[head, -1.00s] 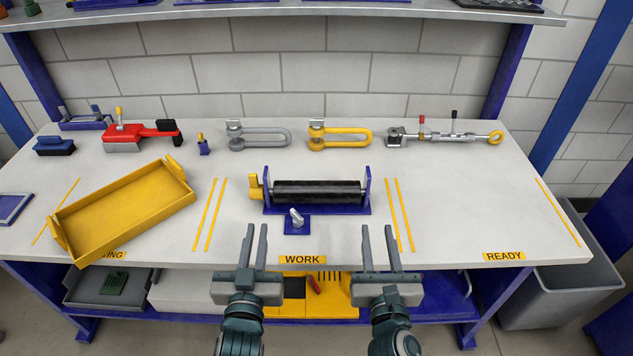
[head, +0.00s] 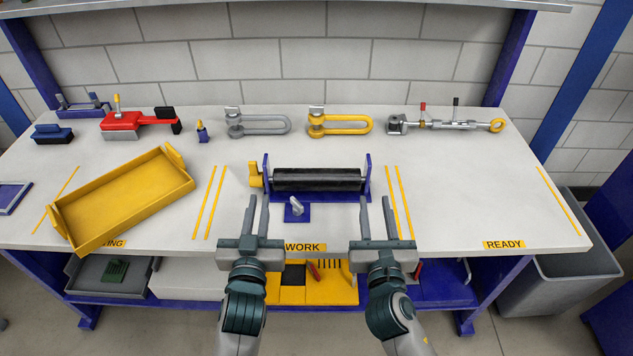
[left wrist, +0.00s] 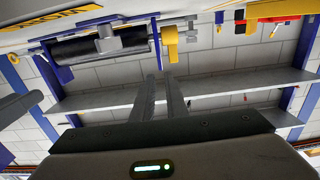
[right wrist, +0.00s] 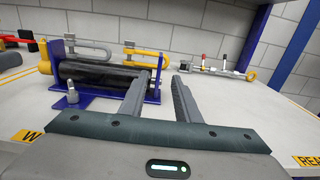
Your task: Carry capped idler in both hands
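The idler is a black roller (head: 317,180) lying level across a blue stand (head: 318,196) behind the WORK label. A yellow cap (head: 256,176) is at its left end; no separate cap is clear at its right end. The roller (left wrist: 90,46) and yellow cap (left wrist: 170,44) also show in the left wrist view, and the roller (right wrist: 100,75) in the right wrist view. My left gripper (head: 258,198) is open and empty, in front of the roller's left end. My right gripper (head: 374,198) is open and empty, in front of the right end. Neither touches the idler.
A small blue block with a grey knob (head: 296,210) stands in front of the stand, between my grippers. A yellow tray (head: 120,200) lies to the left. Shackles (head: 340,124), a turnbuckle (head: 450,124) and a red tool (head: 140,122) line the back. The table right of the stand is clear.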

